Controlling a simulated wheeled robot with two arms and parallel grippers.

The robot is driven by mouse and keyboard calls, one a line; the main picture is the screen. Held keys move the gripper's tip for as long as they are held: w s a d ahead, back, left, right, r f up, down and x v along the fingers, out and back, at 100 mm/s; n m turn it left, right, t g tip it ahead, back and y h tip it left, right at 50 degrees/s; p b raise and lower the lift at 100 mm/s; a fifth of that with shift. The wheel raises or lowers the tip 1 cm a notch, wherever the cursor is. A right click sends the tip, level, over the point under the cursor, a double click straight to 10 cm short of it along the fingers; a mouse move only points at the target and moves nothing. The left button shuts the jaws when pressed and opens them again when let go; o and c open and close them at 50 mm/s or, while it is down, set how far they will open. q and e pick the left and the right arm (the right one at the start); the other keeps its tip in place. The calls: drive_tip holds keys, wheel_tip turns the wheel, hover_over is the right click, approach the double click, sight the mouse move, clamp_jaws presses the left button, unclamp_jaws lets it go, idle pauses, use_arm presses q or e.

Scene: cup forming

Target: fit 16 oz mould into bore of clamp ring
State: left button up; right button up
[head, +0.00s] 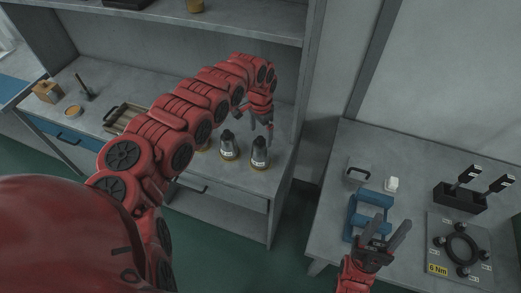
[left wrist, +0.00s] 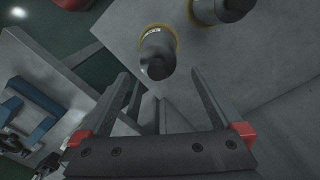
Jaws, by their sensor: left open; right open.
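Two dark, tapered moulds with pale labels, one mould (head: 229,146) and one to its right (head: 260,153), stand upright on the grey shelf counter. A third is mostly hidden behind my left arm. The label sizes are unreadable. My left gripper (head: 263,128) is open and empty above the right mould. In the left wrist view, one mould (left wrist: 157,50) lies beyond the gap between the open fingers (left wrist: 161,76), with another (left wrist: 222,9) at the top edge. The dark clamp ring (head: 462,233) lies on a plate on the right bench. My right gripper (head: 386,232) is open and empty left of it.
A blue fixture (head: 368,206) stands behind my right gripper. A black holder (head: 459,196) with two upright tools stands behind the ring plate (head: 478,277). A small white block (head: 391,184) sits nearby. A wooden tray (head: 122,118) lies left on the counter.

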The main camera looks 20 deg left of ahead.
sight(261, 146)
use_arm(q)
drive_tip(key=shift+f, duration=0.85)
drive_tip(key=shift+f+p, duration=0.3)
drive_tip(key=shift+p, duration=0.15)
drive_tip(key=f, duration=0.2)
drive_tip(key=f+p, duration=0.1)
drive_tip(key=f, duration=0.1)
drive_tip(key=shift+s+d, duration=0.15)
drive_tip(key=shift+d, duration=0.05)
drive_tip(key=shift+a+f, duration=0.15)
drive_tip(key=shift+f, duration=0.25)
drive_tip(key=shift+p, duration=0.3)
clamp_jaws()
